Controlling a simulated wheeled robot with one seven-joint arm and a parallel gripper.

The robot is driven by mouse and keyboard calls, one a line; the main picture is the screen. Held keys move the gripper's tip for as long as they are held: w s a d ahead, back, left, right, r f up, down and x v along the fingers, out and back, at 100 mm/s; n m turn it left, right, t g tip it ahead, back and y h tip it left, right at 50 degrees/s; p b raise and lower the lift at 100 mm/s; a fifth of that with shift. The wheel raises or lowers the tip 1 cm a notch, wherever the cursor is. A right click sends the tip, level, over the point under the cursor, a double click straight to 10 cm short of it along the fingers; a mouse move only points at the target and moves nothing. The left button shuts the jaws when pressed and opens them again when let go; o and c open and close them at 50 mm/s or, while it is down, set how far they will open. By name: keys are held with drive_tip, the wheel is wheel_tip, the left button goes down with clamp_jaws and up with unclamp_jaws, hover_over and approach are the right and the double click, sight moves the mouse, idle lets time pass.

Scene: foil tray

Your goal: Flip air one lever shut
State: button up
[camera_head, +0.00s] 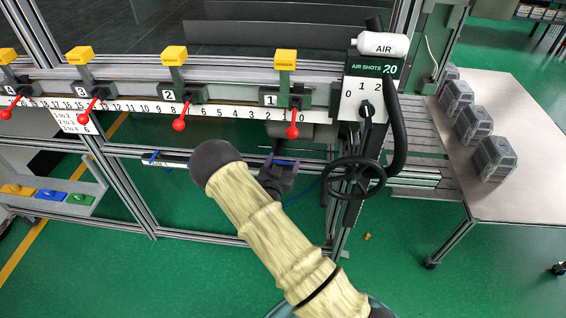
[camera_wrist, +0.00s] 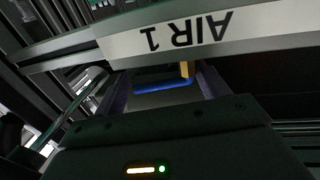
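In the wrist view a white label reading AIR 1 (camera_wrist: 185,35) appears upside down on a rail above my fingers. Below it a blue bar-like part (camera_wrist: 163,85), possibly the air one lever, shows between the fingers, with a small yellow piece (camera_wrist: 186,69) at its right. My gripper (camera_wrist: 163,92) is open, its two purple-grey fingers apart on either side of the blue part. I cannot tell whether they touch it. In the head view my gripper (camera_head: 283,168) is below the numbered rail, left of the black handwheel. The lever cannot be made out there.
Several red-knobbed levers, one at station 1 (camera_head: 292,131), hang along the numbered rail (camera_head: 225,110).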

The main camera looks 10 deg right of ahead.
drive_tip(key=c, duration=0.6)
drive_tip(key=shift+y, duration=0.3)
drive_tip(key=shift+w+d+n+t+y+b, duration=0.15)
drive_tip(key=shift+n+t+y+b, duration=0.25)
drive_tip(key=shift+n+y+b, duration=0.15)
drive_tip(key=shift+w+n+t+y, duration=0.1)
drive_tip(key=shift+n+t+y, duration=0.2)
drive_tip(key=shift+n+y, duration=0.35)
drive_tip(key=o, duration=0.8)
